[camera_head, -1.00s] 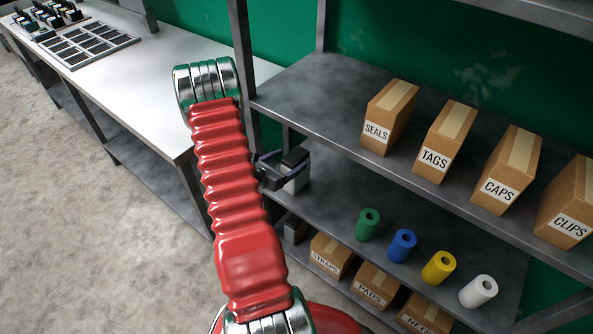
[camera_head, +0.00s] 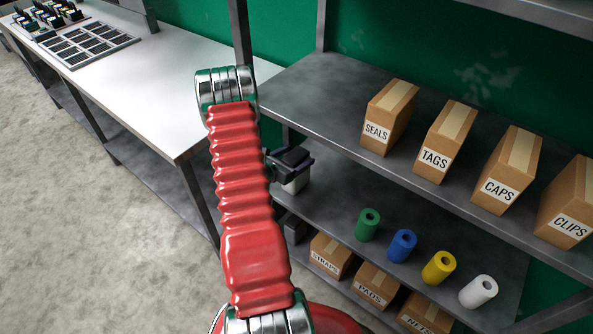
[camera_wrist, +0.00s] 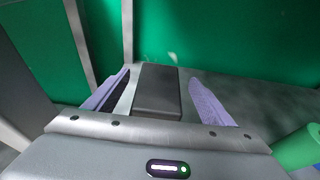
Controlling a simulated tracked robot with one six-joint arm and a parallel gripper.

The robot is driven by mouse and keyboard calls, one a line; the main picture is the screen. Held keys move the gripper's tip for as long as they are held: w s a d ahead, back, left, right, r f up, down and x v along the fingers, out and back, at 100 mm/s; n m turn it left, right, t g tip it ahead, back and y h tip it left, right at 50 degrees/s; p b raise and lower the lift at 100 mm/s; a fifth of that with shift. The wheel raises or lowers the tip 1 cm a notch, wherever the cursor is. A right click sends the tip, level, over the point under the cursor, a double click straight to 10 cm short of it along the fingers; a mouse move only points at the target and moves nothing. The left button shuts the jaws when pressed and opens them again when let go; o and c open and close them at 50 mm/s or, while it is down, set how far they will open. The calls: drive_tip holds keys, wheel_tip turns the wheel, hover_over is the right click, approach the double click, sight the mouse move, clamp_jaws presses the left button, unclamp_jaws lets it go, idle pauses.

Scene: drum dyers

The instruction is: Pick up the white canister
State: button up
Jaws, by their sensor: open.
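The fingers are spread, one on each side, with a gap visible on both sides.
The upper shelf (camera_head: 325,90) overhangs from behind, with labelled boxes. A grey post (camera_head: 240,40) and white table (camera_head: 150,90) are left.

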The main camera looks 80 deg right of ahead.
clamp_jaws()
idle(1.0)
